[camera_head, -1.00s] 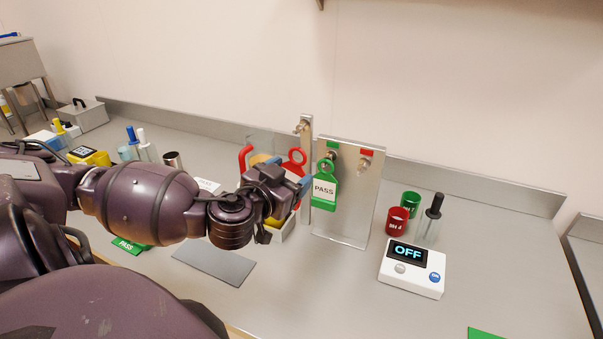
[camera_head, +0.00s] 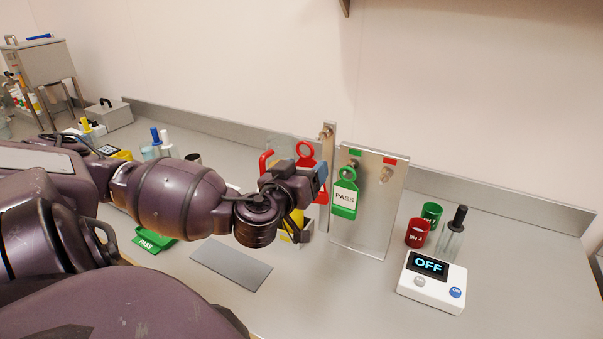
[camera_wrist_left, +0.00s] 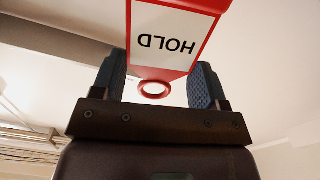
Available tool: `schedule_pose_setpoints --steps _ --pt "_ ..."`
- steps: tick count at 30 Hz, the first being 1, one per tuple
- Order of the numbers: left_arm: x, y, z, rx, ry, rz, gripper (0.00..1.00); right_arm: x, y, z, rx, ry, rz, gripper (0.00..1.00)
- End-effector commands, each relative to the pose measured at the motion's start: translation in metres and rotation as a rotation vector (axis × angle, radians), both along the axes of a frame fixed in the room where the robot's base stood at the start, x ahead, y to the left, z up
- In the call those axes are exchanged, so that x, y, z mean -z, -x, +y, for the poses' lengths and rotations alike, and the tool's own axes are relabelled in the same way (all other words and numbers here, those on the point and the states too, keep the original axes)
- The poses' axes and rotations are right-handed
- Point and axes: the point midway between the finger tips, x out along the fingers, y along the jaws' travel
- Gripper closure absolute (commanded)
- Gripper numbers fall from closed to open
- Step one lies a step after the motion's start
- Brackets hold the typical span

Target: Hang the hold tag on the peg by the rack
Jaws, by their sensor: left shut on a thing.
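The red hold tag (camera_wrist_left: 172,45) fills the top of the left wrist view, its HOLD lettering upside down and its small ring towards my palm. My left gripper (camera_wrist_left: 160,84) is shut on it, one finger on each side. In the head view, my left gripper (camera_head: 314,180) is in front of the metal post (camera_head: 328,160) left of the rack (camera_head: 392,205). The tag's red ring (camera_head: 306,150) shows above the gripper, left of and below the peg (camera_head: 325,133) on the post. The gripper hides much of the tag. My right gripper is out of view.
A green PASS tag (camera_head: 345,197) hangs on the rack, close right of my gripper. The rack's right peg (camera_head: 386,174) is bare. Red (camera_head: 418,233) and green (camera_head: 432,212) cups and an OFF meter (camera_head: 432,282) stand right. A grey mat (camera_head: 232,265) lies in front.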

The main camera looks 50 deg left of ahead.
Motion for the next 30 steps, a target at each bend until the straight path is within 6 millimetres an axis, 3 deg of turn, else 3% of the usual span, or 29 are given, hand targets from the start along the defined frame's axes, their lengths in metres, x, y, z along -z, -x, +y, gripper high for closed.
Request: schedule_pose_setpoints --steps 30 --pt "0.004 -0.047 0.015 0.0 -0.001 -0.001 0.56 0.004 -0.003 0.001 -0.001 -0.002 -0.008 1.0"
